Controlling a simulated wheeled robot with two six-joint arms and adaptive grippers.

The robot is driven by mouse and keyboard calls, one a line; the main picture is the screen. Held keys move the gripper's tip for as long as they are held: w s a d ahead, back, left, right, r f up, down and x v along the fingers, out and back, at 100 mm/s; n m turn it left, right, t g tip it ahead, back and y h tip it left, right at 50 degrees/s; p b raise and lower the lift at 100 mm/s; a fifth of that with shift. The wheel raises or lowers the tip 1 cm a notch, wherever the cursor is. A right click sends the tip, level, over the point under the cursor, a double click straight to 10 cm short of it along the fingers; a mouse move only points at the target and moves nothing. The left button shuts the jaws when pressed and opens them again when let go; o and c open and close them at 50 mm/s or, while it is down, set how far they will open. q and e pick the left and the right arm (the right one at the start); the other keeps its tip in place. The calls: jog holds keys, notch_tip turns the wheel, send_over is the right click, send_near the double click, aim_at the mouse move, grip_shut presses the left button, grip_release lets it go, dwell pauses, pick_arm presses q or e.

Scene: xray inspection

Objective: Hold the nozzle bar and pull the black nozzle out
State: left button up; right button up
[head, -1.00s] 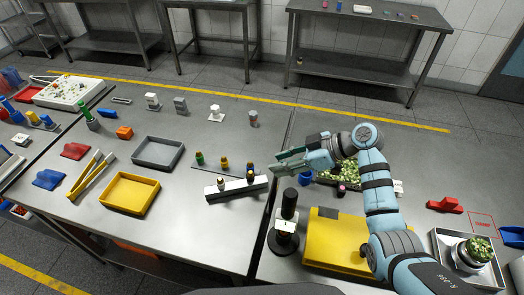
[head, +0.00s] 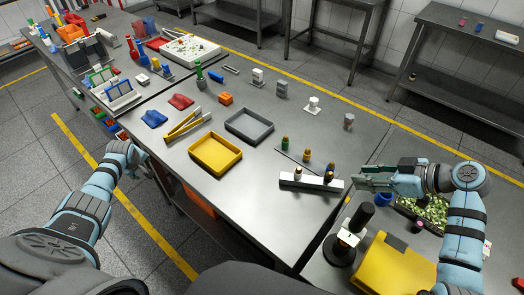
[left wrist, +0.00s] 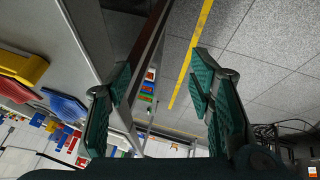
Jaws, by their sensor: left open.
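The nozzle bar (head: 311,183), a pale bar with a dark front, lies near the table's right end. Two small nozzles stand on it: a light-topped one (head: 298,174) and a dark-and-gold one (head: 328,177), which may be the black nozzle; they are too small to be sure. My right gripper (head: 358,177) is to the right of the bar, apart from it, pointing left with its fingers parted and nothing visible between them. My left gripper (head: 146,160) is low beside the table's left edge, far from the bar. In the left wrist view it is open and empty (left wrist: 163,82).
Behind the bar stand a green-topped (head: 285,142) and a yellow-topped nozzle (head: 307,156).

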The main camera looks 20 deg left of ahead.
pick_arm(q)
jog(key=w+r+t, duration=0.2)
jog(key=w+r, duration=0.4)
jog(key=w+d+r+m+t+h, duration=0.2)
jog(key=w+d+r+m+h, duration=0.1)
jog(key=w+d+r+m, duration=0.7)
jog(key=w+d+r+m+t+h, duration=0.25)
jog(key=w+d+r+m, duration=0.35)
jog(key=w+d+r, duration=0.6)
jog(key=m+g+h, duration=0.3)
jog(key=m+g, duration=0.5)
jog(key=m, duration=0.8)
send_near(287, 176)
jog(key=x, duration=1)
jog(key=shift+f, duration=0.1)
jog(key=shift+c, duration=0.5)
